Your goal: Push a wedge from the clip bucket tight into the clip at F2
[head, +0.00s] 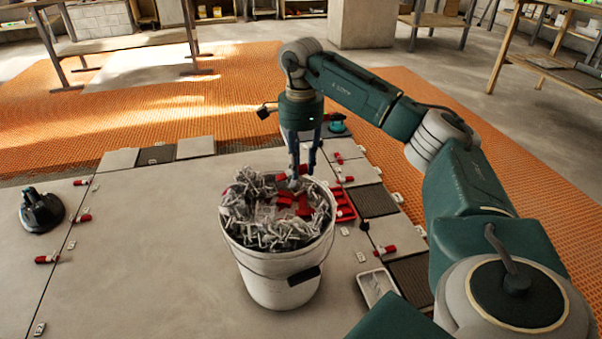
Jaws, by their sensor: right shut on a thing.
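The white clip bucket (270,285) stands on the large grey tiles, full of clear-grey clips (250,205) with several red wedges (285,199) among them. My right gripper (303,172) points down over the bucket's far part, its fingertips close above the contents. It is shut on a small red wedge (303,169), which is partly hidden by the fingers. White clips without wedges show along the tile joints, such as one clip (71,244) at left and another (361,257) at right. No F2 label is readable, so I cannot tell which clip is F2. My left gripper is out of view.
Red wedges sit at several joints, such as one (47,259) at left. A black suction lifter (42,210) stands on the left tile. Red pieces (345,205) and a pale tray (377,287) lie right of the bucket. Orange matting (120,110) surrounds the tiles.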

